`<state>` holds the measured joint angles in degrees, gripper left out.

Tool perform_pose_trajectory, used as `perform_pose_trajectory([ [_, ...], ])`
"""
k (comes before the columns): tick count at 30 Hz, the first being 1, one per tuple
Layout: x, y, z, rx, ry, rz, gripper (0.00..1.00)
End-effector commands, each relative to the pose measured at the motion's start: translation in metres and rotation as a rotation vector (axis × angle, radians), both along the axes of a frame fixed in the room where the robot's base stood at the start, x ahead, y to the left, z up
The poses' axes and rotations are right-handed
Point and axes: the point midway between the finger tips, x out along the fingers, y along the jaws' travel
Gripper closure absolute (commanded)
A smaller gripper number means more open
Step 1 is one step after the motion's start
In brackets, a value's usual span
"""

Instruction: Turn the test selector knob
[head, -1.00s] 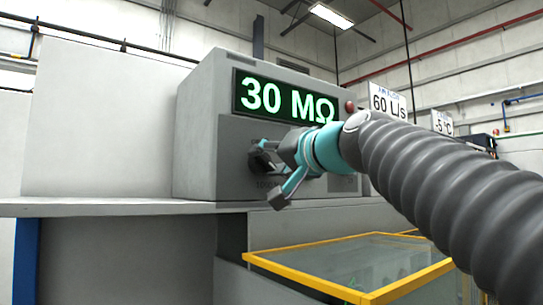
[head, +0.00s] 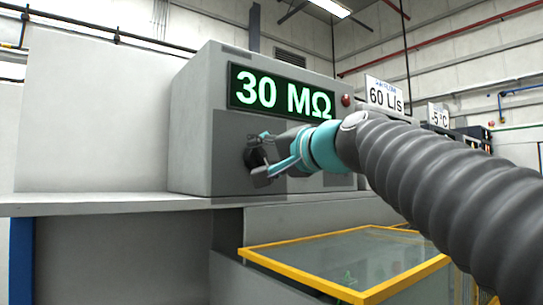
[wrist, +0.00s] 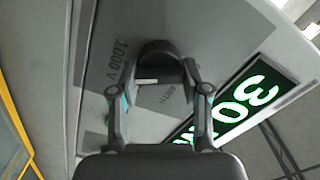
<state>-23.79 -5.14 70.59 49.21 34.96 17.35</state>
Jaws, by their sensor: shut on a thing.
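The test selector knob (wrist: 158,50) is dark and round with a pale bar mark, on the grey front panel of the tester (head: 192,150). In the head view, the knob (head: 254,158) is partly hidden behind my gripper (head: 268,160). In the wrist view, my gripper (wrist: 159,78) has one finger on each side of the knob and is shut on it. A "1000 V" label (wrist: 120,60) is left of the knob. The green display (head: 282,93) reads 30 MΩ.
The tester stands on a grey shelf (head: 120,205). A yellow-framed glass panel (head: 345,258) lies below my arm. A red button (head: 346,100) is right of the display.

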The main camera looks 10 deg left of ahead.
Motion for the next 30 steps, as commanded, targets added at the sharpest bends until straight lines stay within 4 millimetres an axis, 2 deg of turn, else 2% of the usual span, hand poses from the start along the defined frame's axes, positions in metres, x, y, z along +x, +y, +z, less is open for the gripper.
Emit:
perform_pose_trajectory([
  [5, 0.0, 0.0, 0.0, 0.002, 0.001, -0.001, 0.88],
  [6, 0.0, 0.0, 0.0, 0.002, 0.001, -0.001, 0.48],
  [9, 0.0, 0.0, 0.0, 0.001, 0.001, 0.0, 0.28],
  [20, -0.002, -0.002, 0.0, 0.0, 0.0, 0.0, 0.28],
  [26, -0.018, -0.021, 0.001, 0.001, -0.001, -0.002, 0.28],
  [30, -0.036, -0.043, 0.001, 0.0, -0.001, -0.004, 0.28],
])
